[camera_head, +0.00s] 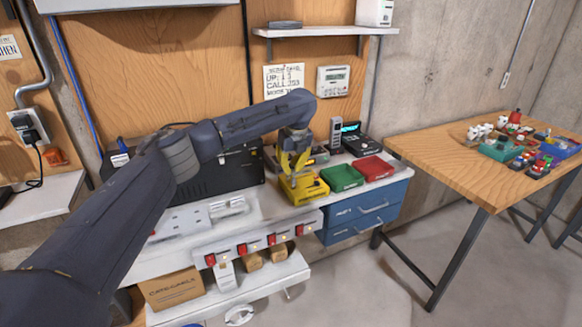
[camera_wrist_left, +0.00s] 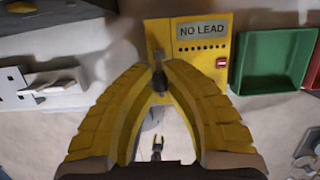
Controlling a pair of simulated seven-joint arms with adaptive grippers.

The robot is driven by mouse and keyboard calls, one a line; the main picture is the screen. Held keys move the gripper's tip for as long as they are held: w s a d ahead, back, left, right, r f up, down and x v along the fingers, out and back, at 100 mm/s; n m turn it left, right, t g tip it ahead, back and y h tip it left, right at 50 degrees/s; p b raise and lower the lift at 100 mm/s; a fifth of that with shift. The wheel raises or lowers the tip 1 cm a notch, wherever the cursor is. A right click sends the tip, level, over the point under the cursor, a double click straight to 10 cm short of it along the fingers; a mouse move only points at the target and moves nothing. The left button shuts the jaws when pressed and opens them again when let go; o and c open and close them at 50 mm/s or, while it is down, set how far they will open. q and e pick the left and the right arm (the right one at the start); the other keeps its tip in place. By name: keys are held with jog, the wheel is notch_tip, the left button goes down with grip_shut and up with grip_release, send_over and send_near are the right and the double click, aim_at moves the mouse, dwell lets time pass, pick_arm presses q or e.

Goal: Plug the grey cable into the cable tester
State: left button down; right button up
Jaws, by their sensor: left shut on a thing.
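The yellow cable tester (camera_head: 312,190) stands on the bench, left of the green tray. In the left wrist view the tester (camera_wrist_left: 228,45) shows a row of small dark holes, a red button and a display reading "NO LEAD". My left gripper (camera_head: 291,172) is right over the tester, pointing down. In the left wrist view its yellow fingers (camera_wrist_left: 159,82) are shut on a small dark grey piece, seemingly the grey cable's end (camera_wrist_left: 156,62), at the tester's left part. I cannot tell whether this end is seated in a socket. The rest of the cable is not clearly visible.
A green tray (camera_head: 341,179) and a red tray (camera_head: 375,168) stand right of the tester. Behind are a black case (camera_head: 238,172) and small devices. A strip with red switches (camera_head: 256,244) runs along the bench front. The wooden table (camera_head: 455,150) holds several items.

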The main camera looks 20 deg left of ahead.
pick_arm(q)
jog(key=shift+f, duration=0.9)
dwell(2.9)
jog(key=c, duration=0.9)
grip_release()
jog(key=shift+r, duration=3.75)
